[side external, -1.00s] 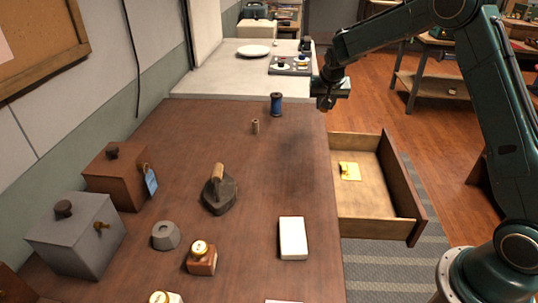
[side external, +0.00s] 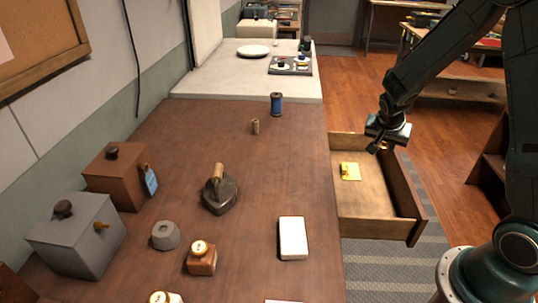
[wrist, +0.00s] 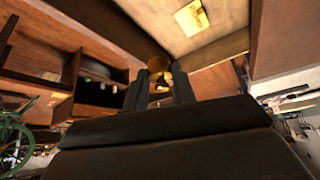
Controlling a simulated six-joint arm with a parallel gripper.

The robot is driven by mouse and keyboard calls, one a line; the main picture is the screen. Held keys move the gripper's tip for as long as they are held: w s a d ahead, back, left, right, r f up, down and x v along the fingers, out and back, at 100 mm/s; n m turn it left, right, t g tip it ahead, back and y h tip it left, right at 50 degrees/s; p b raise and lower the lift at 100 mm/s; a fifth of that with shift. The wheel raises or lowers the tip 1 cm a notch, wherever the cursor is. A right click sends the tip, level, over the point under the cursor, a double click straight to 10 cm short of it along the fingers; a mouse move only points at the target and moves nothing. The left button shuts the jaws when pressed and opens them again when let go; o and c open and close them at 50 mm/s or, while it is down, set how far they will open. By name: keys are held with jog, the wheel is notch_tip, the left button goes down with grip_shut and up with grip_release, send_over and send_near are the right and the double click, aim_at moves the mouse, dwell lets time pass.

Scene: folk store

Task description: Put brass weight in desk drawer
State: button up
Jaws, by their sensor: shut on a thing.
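The desk drawer (side external: 375,200) is pulled open at the right side of the brown desk (side external: 260,185). My gripper (side external: 377,148) is above the far part of the drawer in the side view. In the wrist view my gripper (wrist: 161,83) is shut on the brass weight (wrist: 159,64), a rounded golden-brown thing at the fingertips. The fingers hide part of the weight, and in the side view I cannot make it out clearly. A flat yellow item (side external: 350,171) lies in the drawer and also shows in the wrist view (wrist: 190,18).
A grey box (side external: 75,238) and a brown box (side external: 115,178) stand at the left. The drawer's front half is clear.

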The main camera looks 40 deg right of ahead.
jog(key=shift+s, duration=0.25)
jog(key=shift+f, duration=0.15)
send_over(369, 200)
jog(key=a, duration=0.2)
jog(key=f, duration=1.6)
jog(key=shift+s+d, duration=0.15)
jog(key=shift+s, duration=0.1)
jog(key=shift+f, duration=1.9)
jog(key=shift+f, duration=0.1)
jog(key=o, duration=1)
jog(key=shift+o, duration=0.2)
